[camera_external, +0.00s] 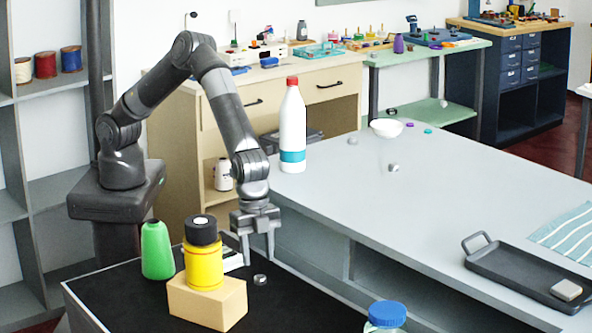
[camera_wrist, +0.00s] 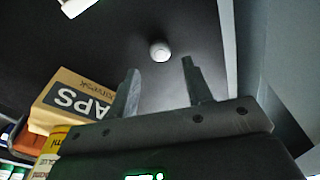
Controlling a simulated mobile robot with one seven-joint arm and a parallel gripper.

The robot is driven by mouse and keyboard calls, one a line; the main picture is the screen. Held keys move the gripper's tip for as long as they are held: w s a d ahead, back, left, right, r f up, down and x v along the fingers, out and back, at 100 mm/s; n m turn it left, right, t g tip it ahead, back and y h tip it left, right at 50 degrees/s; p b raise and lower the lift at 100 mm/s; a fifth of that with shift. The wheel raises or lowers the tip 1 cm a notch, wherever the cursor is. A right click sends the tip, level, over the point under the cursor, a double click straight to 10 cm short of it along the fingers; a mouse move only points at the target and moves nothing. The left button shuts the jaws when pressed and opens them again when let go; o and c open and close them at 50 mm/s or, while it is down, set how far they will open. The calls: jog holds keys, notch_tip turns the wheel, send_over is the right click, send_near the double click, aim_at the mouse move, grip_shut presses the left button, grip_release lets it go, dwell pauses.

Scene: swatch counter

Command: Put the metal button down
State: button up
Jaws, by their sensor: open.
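A small round metal button (camera_external: 260,280) lies on the black counter top (camera_external: 130,295), just right of the cardboard box. In the wrist view the button (camera_wrist: 160,50) sits beyond and between my fingertips, on the bare dark surface. My gripper (camera_external: 257,260) points down just above the button, its two fingers apart with nothing between them. The wrist view also shows the open fingers (camera_wrist: 160,68), and the button looks clear of both.
A cardboard box (camera_external: 225,310) bearing a yellow jar (camera_external: 204,268) stands close left of my gripper, with a green cone (camera_external: 156,250) behind. A white card (camera_external: 233,264) lies nearby. A blue-lidded jar (camera_external: 386,315) is at front right. The grey table (camera_external: 440,210) rises alongside.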

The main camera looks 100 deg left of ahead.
notch_tip(320, 180, up, 7)
jog(key=s+a+r+n+t, duration=0.1)
jog(key=s+a+r+n, duration=0.1)
jog(key=a+r, duration=0.6)
jog(key=s+a+r+n+t+y, duration=0.15)
jog(key=a+r, duration=0.25)
jog(key=a, duration=0.7)
jog(key=s+a+r+n, duration=0.2)
jog(key=a+r, duration=0.4)
jog(key=a, duration=0.4)
jog(key=s+a+n+t, duration=0.2)
jog(key=s+a+n, duration=0.3)
jog(key=s+a, duration=1.2)
jog(key=shift+s+a+r+n, duration=0.35)
jog(key=shift+s, duration=0.9)
jog(key=shift+o, duration=0.4)
